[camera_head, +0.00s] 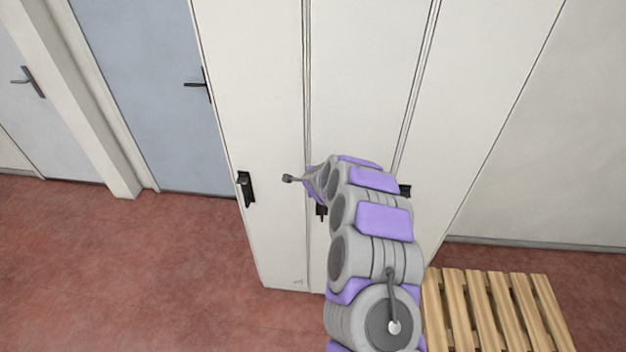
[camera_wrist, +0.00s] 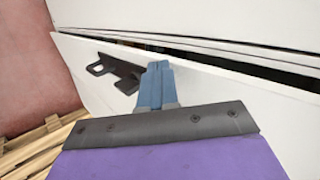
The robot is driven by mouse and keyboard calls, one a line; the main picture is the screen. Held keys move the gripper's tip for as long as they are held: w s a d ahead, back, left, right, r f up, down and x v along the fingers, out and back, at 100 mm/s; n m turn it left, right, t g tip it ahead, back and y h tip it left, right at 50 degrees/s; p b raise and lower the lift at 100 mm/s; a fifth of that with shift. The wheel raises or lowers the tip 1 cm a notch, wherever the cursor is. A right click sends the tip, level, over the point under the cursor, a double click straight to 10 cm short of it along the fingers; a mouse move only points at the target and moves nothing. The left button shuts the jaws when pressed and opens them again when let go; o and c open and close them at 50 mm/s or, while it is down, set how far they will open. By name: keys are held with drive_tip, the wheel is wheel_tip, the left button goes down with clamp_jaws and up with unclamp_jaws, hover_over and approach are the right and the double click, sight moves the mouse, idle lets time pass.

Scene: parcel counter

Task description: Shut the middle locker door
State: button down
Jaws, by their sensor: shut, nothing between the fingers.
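The middle locker door (camera_head: 358,75) is a tall off-white panel with a dark handle (camera_head: 321,211) near its left edge. In the wrist view the white door (camera_wrist: 85,65) stands slightly ajar, with a dark gap along its edge beside the neighbouring panel. Its black handle (camera_wrist: 120,72) shows just left of my fingers. My gripper (camera_wrist: 156,68) is shut and empty, its blue fingertips in front of the door face close to the handle and edge. I cannot tell whether they touch. In the head view my arm covers the lower part of the door, and the fingertips are not clear.
The left locker door (camera_head: 255,100) and right locker door (camera_head: 475,90) flank it, with handles at similar height. A wooden pallet (camera_head: 495,308) lies on the red floor at the lower right. A blue door (camera_head: 150,80) is further left. The floor (camera_head: 130,270) at left is clear.

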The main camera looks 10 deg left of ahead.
drive_tip(key=shift+w+a+p, duration=0.1)
drive_tip(key=shift+w+p, duration=0.35)
drive_tip(key=shift+w, duration=0.2)
drive_tip(key=shift+a, duration=0.1)
